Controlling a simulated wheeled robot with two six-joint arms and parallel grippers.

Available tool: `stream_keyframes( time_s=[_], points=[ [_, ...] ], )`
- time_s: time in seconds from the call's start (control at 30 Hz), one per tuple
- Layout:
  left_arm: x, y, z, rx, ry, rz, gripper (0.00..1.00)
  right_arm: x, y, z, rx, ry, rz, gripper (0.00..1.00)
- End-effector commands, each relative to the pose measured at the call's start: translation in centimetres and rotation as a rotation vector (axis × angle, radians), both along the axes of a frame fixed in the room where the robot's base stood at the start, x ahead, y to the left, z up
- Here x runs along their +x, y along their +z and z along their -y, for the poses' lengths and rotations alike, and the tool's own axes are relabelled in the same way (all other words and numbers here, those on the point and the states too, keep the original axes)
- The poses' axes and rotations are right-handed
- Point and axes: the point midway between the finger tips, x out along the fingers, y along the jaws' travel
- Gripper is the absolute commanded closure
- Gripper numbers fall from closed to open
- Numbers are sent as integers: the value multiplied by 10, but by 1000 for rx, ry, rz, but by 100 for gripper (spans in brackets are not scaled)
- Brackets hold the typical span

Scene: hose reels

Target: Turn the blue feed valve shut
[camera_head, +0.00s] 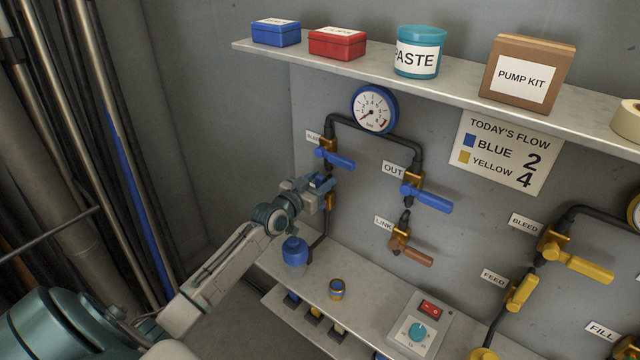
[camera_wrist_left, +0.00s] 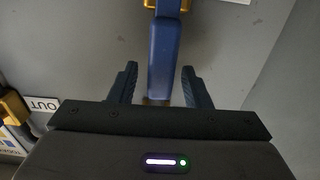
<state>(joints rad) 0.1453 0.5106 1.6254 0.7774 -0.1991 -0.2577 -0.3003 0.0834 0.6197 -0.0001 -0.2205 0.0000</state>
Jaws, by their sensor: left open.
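The blue feed valve shows in the head view as a brass body (camera_head: 330,201) on the left pipe, partly covered by my left gripper. Its label is hidden there. In the left wrist view its blue lever (camera_wrist_left: 164,55) runs between my fingers, with brass at the top edge. My left gripper (camera_head: 321,184) is at this lever. In the left wrist view the gripper (camera_wrist_left: 160,85) is open, one finger on each side of the lever, with visible gaps. The lever lies roughly along the pipe.
Blue levers stick out above at the bleed valve (camera_head: 337,159) and to the right at the OUT valve (camera_head: 428,198). A brown link lever (camera_head: 414,254) is lower right. A blue-capped jar (camera_head: 295,252) stands below on the lower shelf. The upper shelf (camera_head: 390,81) holds boxes and a paste tub.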

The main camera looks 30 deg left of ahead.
Motion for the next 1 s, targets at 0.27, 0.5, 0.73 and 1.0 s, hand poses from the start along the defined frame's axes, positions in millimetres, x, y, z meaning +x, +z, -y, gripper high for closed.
stream_keyframes(
  time_s=[0.27,0.5,0.73,1.0],
  points=[
    [1,0,0,0,0,-1,58,0,0,0,0,0,0,64],
    [1,0,0,0,0,-1,100,0,0,-3,3,-1,1,64],
    [1,-1,1,5,0,0,100,0,-1,-7,7,-2,1,64],
    [0,-4,9,95,0,7,100,0,-12,-6,6,-2,1,64]
  ],
)
